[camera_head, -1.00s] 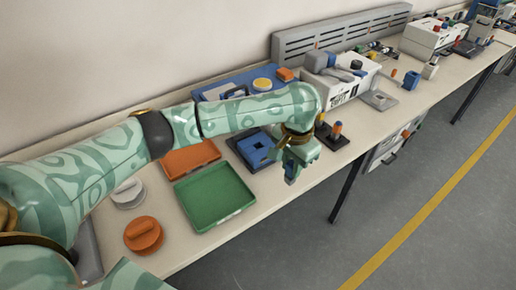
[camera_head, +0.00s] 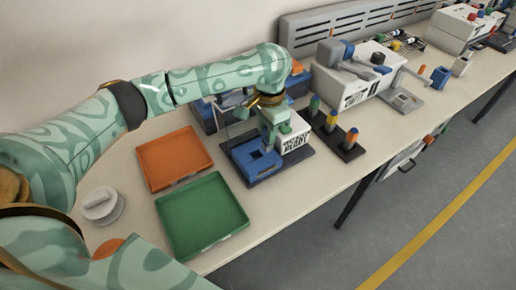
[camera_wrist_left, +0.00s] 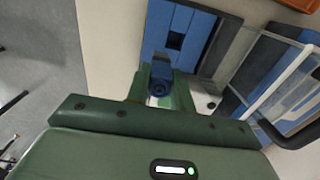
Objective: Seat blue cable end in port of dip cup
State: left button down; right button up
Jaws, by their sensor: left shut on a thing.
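My left gripper (camera_head: 274,138) is over the blue fixture in the head view, jaws pointing down. In the left wrist view its green fingers (camera_wrist_left: 160,98) are shut on a small blue piece (camera_wrist_left: 160,72), which looks like the blue cable end; the fingers partly hide it. A blue block (camera_head: 258,168) with a square recess stands on a dark base, just below and beside the gripper. In the left wrist view this block (camera_wrist_left: 188,22) shows a dark square opening beyond the held piece. I cannot tell whether it is the dip cup or whether they touch. My right gripper is not in view.
A white box (camera_head: 296,143) marked READY stands beside the blue block. A dark rack (camera_head: 349,151) with coloured pegs is to its right. An orange tray (camera_head: 172,158) and a green tray (camera_head: 202,214) lie to the left. A grey slotted panel (camera_head: 345,32) stands at the back.

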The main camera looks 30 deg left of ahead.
pick_arm(q)
jog(key=shift+s+a+f+b, duration=0.15)
jog(key=shift+a+f, duration=0.2)
jog(key=shift+f, duration=0.2)
jog(key=shift+w+a+f+b, duration=0.15)
jog(key=shift+a+f, duration=0.2)
jog(key=shift+f, duration=0.2)
jog(key=f+b, duration=0.1)
jog(key=a+f+b, duration=0.1)
jog(key=f, duration=0.1)
jog(key=f+b, duration=0.1)
jog(key=shift+s+a+f, duration=0.2)
jog(key=shift+s+a, duration=0.15)
jog(key=shift+f+b, duration=0.2)
jog(key=shift+b, duration=0.2)
jog(key=shift+r, duration=0.25)
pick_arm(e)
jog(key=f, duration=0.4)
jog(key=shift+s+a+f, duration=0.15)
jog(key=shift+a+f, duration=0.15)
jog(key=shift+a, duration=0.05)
pick_arm(q)
jog(key=c, duration=1.2)
grip_release()
jog(key=shift+f+p, duration=0.1)
jog(key=shift+p, duration=0.2)
